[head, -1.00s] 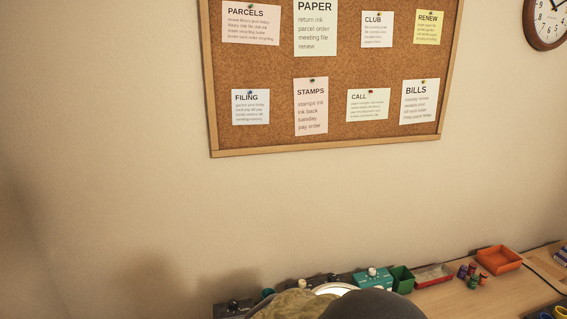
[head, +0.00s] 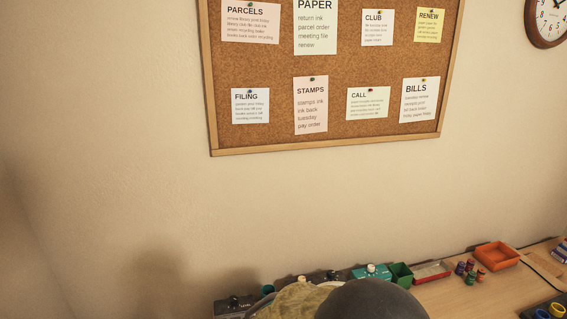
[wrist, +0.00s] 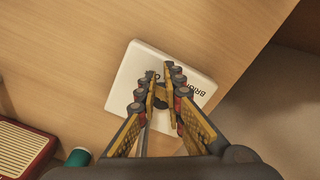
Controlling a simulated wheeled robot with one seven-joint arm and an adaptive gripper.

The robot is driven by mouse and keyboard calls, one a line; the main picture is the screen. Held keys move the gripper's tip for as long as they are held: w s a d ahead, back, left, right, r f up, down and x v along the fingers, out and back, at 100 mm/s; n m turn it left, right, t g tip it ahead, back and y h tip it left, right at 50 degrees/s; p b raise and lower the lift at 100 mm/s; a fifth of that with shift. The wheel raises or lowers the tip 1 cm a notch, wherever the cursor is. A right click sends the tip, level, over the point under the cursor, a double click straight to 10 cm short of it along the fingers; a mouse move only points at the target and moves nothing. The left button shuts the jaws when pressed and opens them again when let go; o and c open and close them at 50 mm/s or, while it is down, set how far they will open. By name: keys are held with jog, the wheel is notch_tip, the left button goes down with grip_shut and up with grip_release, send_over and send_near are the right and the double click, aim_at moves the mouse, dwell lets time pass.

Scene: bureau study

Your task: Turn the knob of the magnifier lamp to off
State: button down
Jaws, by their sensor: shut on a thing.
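In the wrist view a white box (wrist: 128,72) with rounded corners lies on the wooden desk. Dark lettering on its face appears to begin with BRIG, upside down and partly covered. A small dark knob (wrist: 160,101) sits on this face between my fingers. My gripper (wrist: 162,82) is over the box, with its two fingers closed on the sides of the knob. The fingers hide part of the knob and the lettering, so I cannot read its setting. The gripper and the knob do not show in the head view.
A red-edged ribbed item (wrist: 22,148) and a teal cylinder (wrist: 78,157) are at lower left in the wrist view. The desk's edge runs along the right. In the head view, an orange tray (head: 497,256), a green container (head: 401,275) and a teal box (head: 371,273) line the desk's back.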

notch_tip(320, 180, up, 6)
jog(key=p, duration=0.4)
jog(key=shift+s, duration=0.1)
